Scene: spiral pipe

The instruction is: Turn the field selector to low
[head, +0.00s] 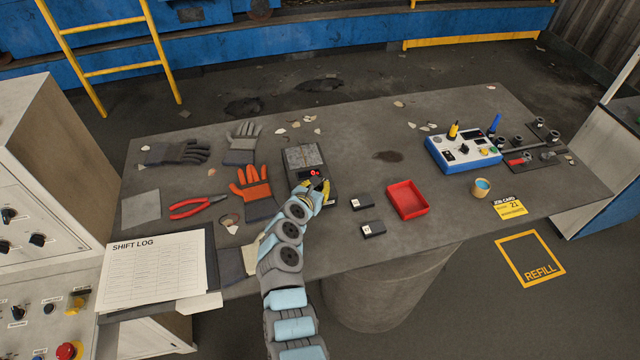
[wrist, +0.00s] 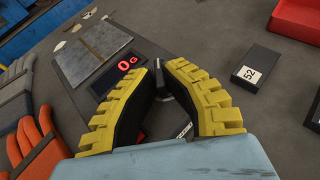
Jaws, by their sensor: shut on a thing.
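My gripper (head: 319,188) is at the front right part of a dark device with a grey plate (head: 303,157) and a red display. In the wrist view my gripper (wrist: 165,72) has its yellow-padded fingers closed around a small dark knob (wrist: 161,82) with a greyish top, right beside the display (wrist: 127,66), which reads "0 G". The fingers hide most of the knob and its surroundings. A small white label (wrist: 183,130) shows between the fingers, too small to read. No "low" marking can be made out, and I cannot tell the knob's setting.
Gloves (head: 252,186), red pliers (head: 197,206) and a shift log (head: 157,270) lie to the left. Two small dark blocks (head: 363,201), a red tray (head: 407,199) and a blue-and-white box (head: 463,152) stand to the right. The back middle of the table is mostly clear.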

